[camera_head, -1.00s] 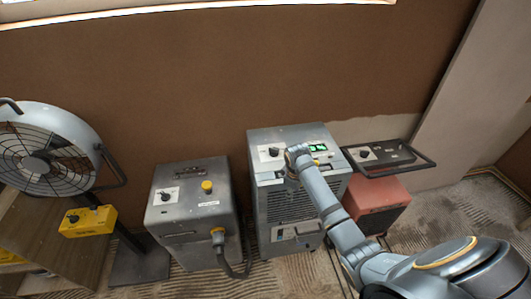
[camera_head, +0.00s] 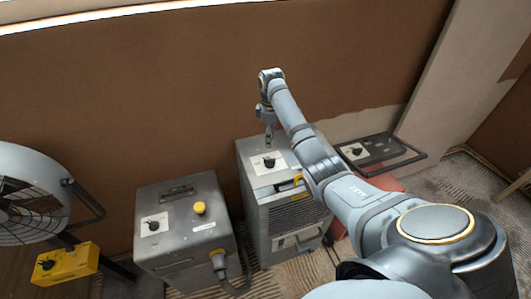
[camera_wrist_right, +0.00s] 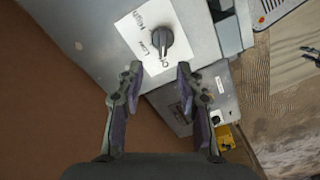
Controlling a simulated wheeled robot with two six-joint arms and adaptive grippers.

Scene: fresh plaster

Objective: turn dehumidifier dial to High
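The grey dehumidifier (camera_head: 290,218) stands on the floor at the middle of the head view. Its black dial (camera_head: 269,162) sits on a white label plate on the top. In the right wrist view the dial (camera_wrist_right: 163,40) shows beyond the fingertips, with small lettering around it. I cannot tell surely which word it points to. My right gripper (camera_head: 269,138) points down above the dial. In the wrist view its fingers (camera_wrist_right: 159,70) are apart with nothing between them, and they appear clear of the dial. My left gripper is not in view.
A grey box (camera_head: 180,245) with a dial and yellow knob stands left of the dehumidifier. A fan (camera_head: 35,195) and a yellow box (camera_head: 66,263) are farther left. A red unit with a black-framed panel (camera_head: 385,152) stands right. The brown wall is close behind.

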